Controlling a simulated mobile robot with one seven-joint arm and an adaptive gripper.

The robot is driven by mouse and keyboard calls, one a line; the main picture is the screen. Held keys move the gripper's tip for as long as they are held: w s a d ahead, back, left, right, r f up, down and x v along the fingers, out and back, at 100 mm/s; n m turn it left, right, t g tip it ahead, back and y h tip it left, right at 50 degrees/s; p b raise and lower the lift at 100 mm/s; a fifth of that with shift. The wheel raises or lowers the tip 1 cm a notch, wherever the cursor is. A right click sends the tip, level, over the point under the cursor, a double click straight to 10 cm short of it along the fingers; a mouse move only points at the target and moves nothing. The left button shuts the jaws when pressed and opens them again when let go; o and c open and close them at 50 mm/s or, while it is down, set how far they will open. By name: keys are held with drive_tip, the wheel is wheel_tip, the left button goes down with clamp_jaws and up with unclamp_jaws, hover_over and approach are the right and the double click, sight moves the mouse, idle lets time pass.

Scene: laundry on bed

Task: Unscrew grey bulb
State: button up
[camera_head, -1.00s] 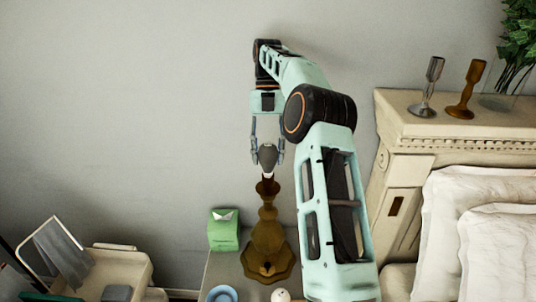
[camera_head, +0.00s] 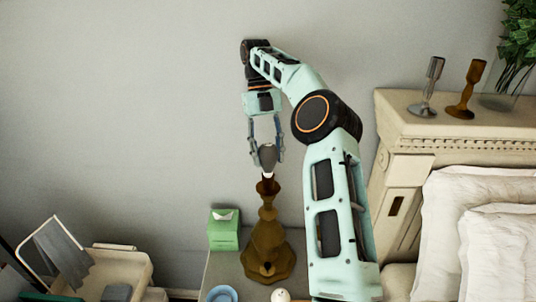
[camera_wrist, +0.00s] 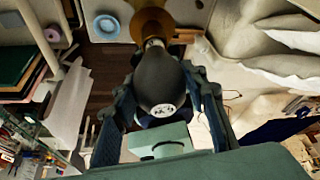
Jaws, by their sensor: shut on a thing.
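The grey bulb (camera_head: 267,157) stands upright at the top of the brown lamp base (camera_head: 267,245), with its pale neck at the lamp's socket. My gripper (camera_head: 267,155) comes down from above and is shut on the bulb, one finger on each side. In the wrist view the dark grey bulb (camera_wrist: 160,80) sits between my gripper's fingers (camera_wrist: 162,108), its round end with a small white print facing the camera. The lamp base (camera_wrist: 150,22) shows beyond it. Whether the bulb's thread is still in the socket cannot be told.
A green tissue box (camera_head: 223,230), a blue ring-shaped item (camera_head: 222,294) and a small white object (camera_head: 280,295) are by the lamp on the nightstand. The headboard (camera_head: 450,135) with two candlesticks stands right. A cluttered cart (camera_head: 110,270) is at left.

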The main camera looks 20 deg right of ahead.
drive_tip(key=o, duration=1)
